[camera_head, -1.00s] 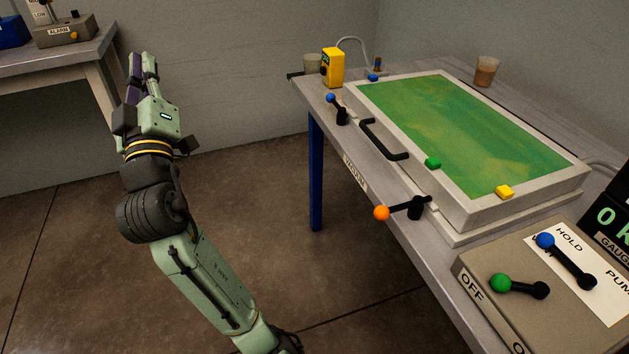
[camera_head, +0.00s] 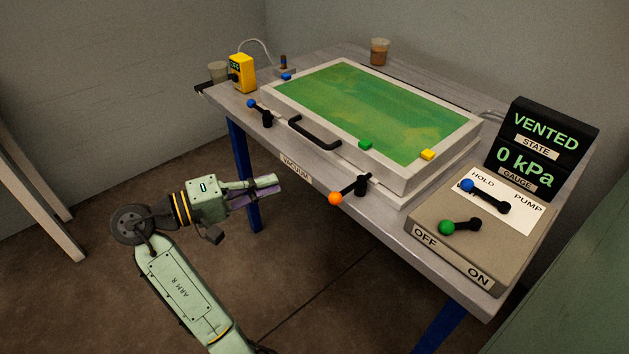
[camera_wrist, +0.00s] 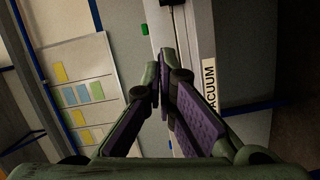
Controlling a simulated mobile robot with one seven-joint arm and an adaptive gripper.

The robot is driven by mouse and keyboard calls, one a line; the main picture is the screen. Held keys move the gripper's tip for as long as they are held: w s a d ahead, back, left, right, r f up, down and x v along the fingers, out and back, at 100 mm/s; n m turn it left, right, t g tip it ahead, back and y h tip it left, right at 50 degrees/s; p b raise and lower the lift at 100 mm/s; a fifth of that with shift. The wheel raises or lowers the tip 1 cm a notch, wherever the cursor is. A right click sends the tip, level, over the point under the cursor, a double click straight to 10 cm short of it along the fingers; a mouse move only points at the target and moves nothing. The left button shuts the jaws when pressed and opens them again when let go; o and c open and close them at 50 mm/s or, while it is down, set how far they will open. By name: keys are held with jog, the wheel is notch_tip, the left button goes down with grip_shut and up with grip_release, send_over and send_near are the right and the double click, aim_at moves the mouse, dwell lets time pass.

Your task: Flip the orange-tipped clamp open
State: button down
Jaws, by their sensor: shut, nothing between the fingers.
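The orange-tipped clamp (camera_head: 349,190) is a black lever with an orange ball on its end. It sits at the front right of the resin bath (camera_head: 375,140), its ball sticking out past the table's front edge. My gripper (camera_head: 278,186) is in front of the table, left of the orange ball and apart from it, with its fingers pointing right. In the wrist view my gripper (camera_wrist: 161,75) has its fingertips together with nothing between them. I cannot make out the orange ball in the wrist view.
A blue-tipped clamp (camera_head: 260,112) is at the bath's front left, with a black handle (camera_head: 315,132) between the clamps. A control box (camera_head: 475,235) with green and blue levers stands at right. The gauge display (camera_head: 540,148) reads VENTED and 0 kPa. Open floor lies before the table.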

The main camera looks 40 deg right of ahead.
aim_at(352, 187)
jog(key=shift+s+d+f+p, duration=0.2)
jog(key=shift+s+d+p, duration=0.5)
jog(key=shift+d, duration=1)
jog(key=shift+s+d+f+p, duration=0.25)
jog(key=shift+s+d, duration=0.9)
jog(key=shift+d, duration=0.5)
jog(key=shift+s+d+f+p, duration=0.2)
jog(key=shift+s+d+p, duration=0.5)
jog(key=shift+d, duration=1)
jog(key=shift+s+t, duration=0.2)
jog(key=shift+t, duration=0.2)
